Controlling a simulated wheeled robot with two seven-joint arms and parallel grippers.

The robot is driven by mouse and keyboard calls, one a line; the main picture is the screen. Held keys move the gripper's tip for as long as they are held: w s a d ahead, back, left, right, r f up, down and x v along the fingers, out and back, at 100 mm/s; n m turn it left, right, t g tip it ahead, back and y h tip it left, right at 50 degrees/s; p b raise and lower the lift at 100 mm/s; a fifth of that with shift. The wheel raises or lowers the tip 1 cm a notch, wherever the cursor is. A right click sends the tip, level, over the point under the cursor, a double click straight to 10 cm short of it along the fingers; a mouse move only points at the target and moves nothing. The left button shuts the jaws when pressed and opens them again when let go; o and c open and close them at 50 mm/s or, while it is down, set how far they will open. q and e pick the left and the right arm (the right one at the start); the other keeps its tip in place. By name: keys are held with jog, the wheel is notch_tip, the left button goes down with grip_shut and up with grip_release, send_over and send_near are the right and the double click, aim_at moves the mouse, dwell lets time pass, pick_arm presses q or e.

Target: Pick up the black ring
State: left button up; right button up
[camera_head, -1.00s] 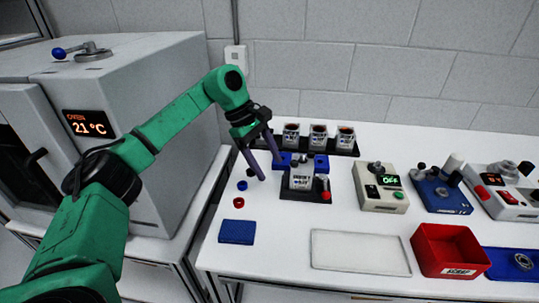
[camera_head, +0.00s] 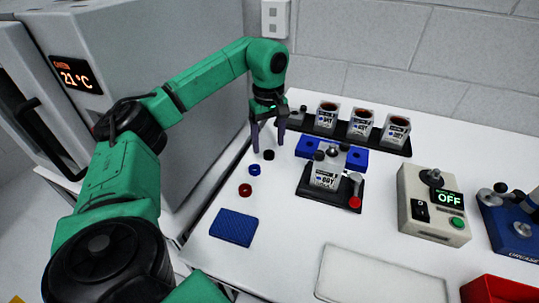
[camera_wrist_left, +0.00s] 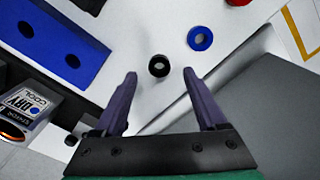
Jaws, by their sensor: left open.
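The black ring (camera_head: 268,155) lies flat on the white table, behind a blue ring (camera_head: 254,170) and a red ring (camera_head: 245,190). In the left wrist view the black ring (camera_wrist_left: 159,66) lies between and just beyond the fingertips, with the blue ring (camera_wrist_left: 200,38) to its right. My left gripper (camera_head: 267,150) is open and empty, pointing down above the black ring. Its two purple fingers also show in the left wrist view (camera_wrist_left: 160,77), apart from the ring. My right gripper is not in view.
A blue block with holes (camera_head: 352,157) and a black fixture (camera_head: 347,190) with a labelled cup stand to the right. A black rack (camera_head: 390,147) of cups is behind. A blue pad (camera_head: 234,228) lies in front. The oven (camera_head: 190,60) is close on the left.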

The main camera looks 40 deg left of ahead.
pick_arm(q)
notch_tip(320, 180, down, 2)
jog(key=shift+s+f, duration=0.1)
jog(key=shift+f, duration=0.3)
grip_shut()
